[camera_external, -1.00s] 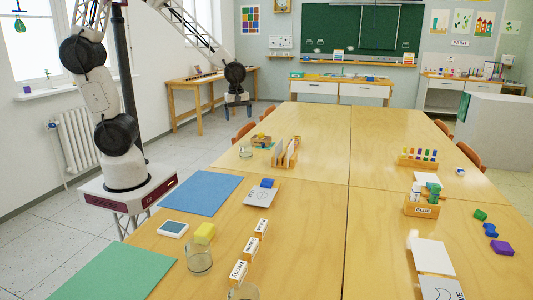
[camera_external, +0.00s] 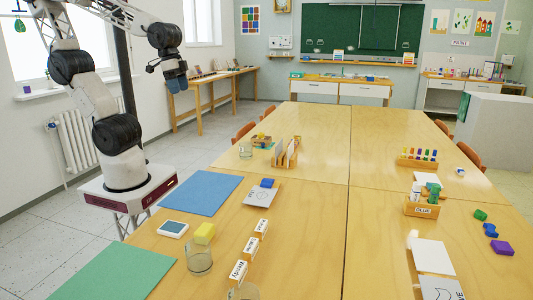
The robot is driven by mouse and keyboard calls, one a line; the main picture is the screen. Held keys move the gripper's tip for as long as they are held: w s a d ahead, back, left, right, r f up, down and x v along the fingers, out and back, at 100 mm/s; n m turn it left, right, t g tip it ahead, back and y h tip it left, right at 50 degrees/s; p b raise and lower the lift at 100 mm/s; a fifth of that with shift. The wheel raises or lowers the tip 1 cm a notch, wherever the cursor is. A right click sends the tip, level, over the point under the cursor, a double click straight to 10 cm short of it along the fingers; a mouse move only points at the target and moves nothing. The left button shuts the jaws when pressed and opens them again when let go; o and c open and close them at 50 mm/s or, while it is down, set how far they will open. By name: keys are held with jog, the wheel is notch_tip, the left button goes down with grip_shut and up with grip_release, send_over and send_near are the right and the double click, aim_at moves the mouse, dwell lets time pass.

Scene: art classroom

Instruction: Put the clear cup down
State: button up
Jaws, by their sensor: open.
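One clear cup (camera_external: 199,259) stands upright on the near part of the table, in front of the yellow block. A third clear container (camera_external: 245,150) stands farther back near the wooden organiser. My gripper (camera_external: 176,84) is open, raised high at the upper left, well away from all the cups and beyond the table's left edge. I see nothing between its fingers.
On the table (camera_external: 315,215) lie a blue sheet (camera_external: 201,192), a green sheet (camera_external: 115,272), a yellow block (camera_external: 204,232), a white-framed tablet (camera_external: 173,229) and labelled blocks (camera_external: 250,247). The table's middle is fairly clear.

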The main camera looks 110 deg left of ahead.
jog(key=shift+s+d+r+m, duration=0.25)
jog(key=shift+s+d+m, duration=0.25)
jog(key=shift+s+m, duration=0.3)
jog(key=shift+s+d+r+m, duration=0.2)
jog(key=shift+s+d+m, duration=0.3)
jog(key=shift+s+m, duration=0.3)
